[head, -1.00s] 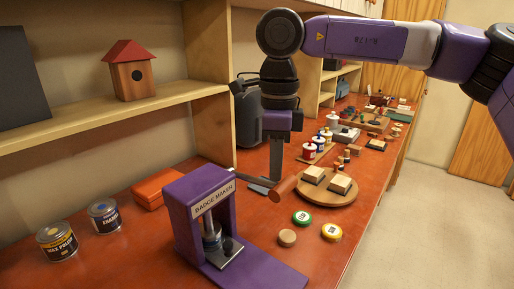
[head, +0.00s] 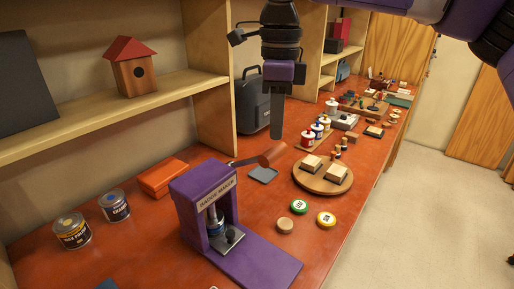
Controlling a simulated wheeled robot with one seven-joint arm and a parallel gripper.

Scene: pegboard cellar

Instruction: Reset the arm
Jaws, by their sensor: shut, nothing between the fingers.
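My gripper (head: 276,124) hangs pointing down from my purple and black arm, above the red-brown workbench (head: 322,218). Its fingers are together and hold nothing. It is behind the purple badge maker (head: 204,200) and above a small flat grey square (head: 263,174) on the bench. The badge maker's lever handle (head: 270,155) points right and ends just below my fingertips in the picture. I cannot tell the exact gap between them.
A round wooden board (head: 324,188) with two blocks lies to the right, with badges (head: 326,218) in front. Two paint cans (head: 73,231) and an orange box (head: 162,178) are at left. A shelf upright (head: 213,85) and a dark grey container (head: 253,102) stand behind my gripper.

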